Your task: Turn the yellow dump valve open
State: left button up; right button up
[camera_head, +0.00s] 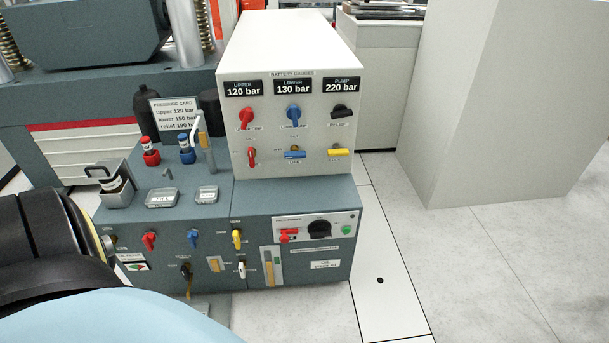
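A yellow handle (338,152) lies level at the lower right of the white gauge box's front, below the black relief knob (341,112). A second yellow handle (237,238) stands upright on the grey lower cabinet's front. The small labels are too blurred to tell which one is the dump valve. Neither handle has anything touching it. Neither of my grippers shows. Light blue and black parts, likely my own arm, fill the lower left and hide part of the cabinet's left end.
The gauge box (290,48) reads 120, 130 and 220 bar and has red and blue handles near the yellow one. The lower cabinet (290,195) carries more handles, a black dial (320,229) and a pressure card (174,115). Open floor (480,270) lies to the right.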

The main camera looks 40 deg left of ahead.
aim_at(237, 234)
jog(key=z, duration=0.95)
jog(key=k, duration=0.9)
jog(key=u, duration=2.7)
